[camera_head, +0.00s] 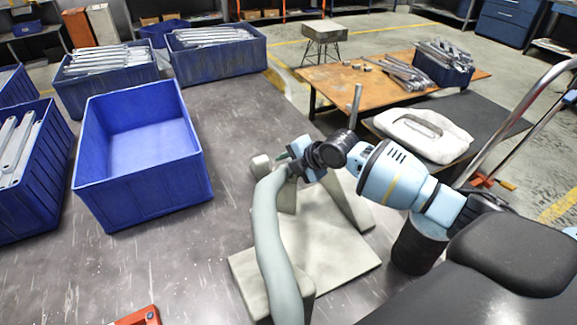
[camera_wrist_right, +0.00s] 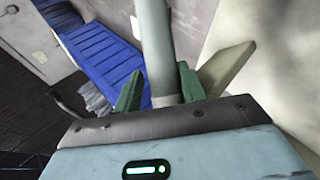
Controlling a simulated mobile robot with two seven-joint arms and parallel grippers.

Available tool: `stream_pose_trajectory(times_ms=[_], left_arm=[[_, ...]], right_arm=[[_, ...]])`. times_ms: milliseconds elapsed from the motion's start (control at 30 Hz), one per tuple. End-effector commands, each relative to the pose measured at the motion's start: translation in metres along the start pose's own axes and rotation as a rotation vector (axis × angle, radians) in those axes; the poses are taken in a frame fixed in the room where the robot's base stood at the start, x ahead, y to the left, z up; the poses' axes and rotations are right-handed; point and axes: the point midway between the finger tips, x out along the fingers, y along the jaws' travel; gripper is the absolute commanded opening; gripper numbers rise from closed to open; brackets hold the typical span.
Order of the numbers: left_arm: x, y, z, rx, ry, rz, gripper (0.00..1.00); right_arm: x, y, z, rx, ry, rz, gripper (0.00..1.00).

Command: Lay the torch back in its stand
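The torch (camera_head: 268,225), a long grey-green curved tube with a rounded end at the back, runs toward the near edge of the head view. Its lower part passes over the beige stand (camera_head: 335,262), which has a flat base plate and upright supports. I cannot tell whether the torch touches the supports. My right gripper (camera_head: 289,161) is at the torch's far, bent part. In the right wrist view its green fingertips (camera_wrist_right: 160,84) close on both sides of the grey tube (camera_wrist_right: 157,40). My left gripper is not in view.
An empty blue bin (camera_head: 140,200) stands left of the stand on the grey table. Other blue bins hold metal brackets (camera_head: 212,36). A dark cylinder (camera_head: 417,246) stands right of the stand. A white pad (camera_head: 425,133) lies behind. The table between bin and stand is clear.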

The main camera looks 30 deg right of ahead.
Motion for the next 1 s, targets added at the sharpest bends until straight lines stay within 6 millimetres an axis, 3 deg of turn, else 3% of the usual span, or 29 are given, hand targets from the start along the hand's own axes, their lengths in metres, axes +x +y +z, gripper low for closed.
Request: stream_pose_trajectory(times_ms=[100, 467, 1000], left_arm=[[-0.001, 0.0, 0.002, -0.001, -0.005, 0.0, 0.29], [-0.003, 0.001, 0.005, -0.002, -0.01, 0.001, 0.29], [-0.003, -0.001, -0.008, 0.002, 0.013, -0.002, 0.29]], right_arm=[[0.001, -0.001, -0.002, 0.001, 0.004, -0.003, 0.57], [-0.001, -0.005, -0.003, 0.002, 0.006, -0.011, 0.57], [-0.072, -0.001, 0.0, 0.0, 0.002, -0.002, 0.57]])
